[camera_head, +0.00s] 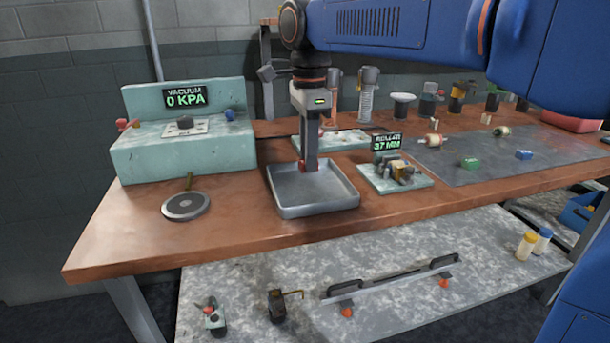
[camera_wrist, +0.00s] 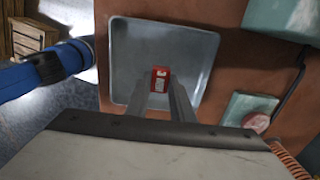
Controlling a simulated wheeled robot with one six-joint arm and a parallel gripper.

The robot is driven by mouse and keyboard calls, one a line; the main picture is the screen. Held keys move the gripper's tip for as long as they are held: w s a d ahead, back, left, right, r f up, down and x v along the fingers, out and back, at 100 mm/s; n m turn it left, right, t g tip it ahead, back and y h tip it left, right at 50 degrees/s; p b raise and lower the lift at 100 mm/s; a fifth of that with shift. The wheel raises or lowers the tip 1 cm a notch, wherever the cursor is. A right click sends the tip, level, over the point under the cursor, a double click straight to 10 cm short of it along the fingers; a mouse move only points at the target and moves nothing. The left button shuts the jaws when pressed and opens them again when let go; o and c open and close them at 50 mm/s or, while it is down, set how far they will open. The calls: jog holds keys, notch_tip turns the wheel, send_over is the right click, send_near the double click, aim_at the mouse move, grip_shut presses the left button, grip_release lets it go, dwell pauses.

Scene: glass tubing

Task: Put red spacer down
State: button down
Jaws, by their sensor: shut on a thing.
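The red spacer (camera_wrist: 160,79) is a small red block with a pale label on its face. My gripper (camera_wrist: 160,92) is shut on it, with one finger on each side. In the head view my gripper (camera_head: 308,166) points straight down over the grey metal tray (camera_head: 330,206), and only a bit of red (camera_head: 301,166) shows at the fingertips. The tray also shows in the wrist view (camera_wrist: 205,45), with the spacer inside its outline. I cannot tell whether the spacer touches the tray floor. Otherwise the tray looks empty.
A pale green vacuum station (camera_head: 185,150) stands left of the tray, with a round disc (camera_head: 186,206) in front. A roller gauge block (camera_head: 396,178) sits close on the right.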

jog(key=shift+f, duration=2.35)
jog(key=shift+f, duration=0.1)
jog(key=c, duration=1.5)
grip_release()
jog(key=shift+c, duration=0.2)
notch_tip(320, 180, up, 12)
jog(key=shift+r, duration=0.15)
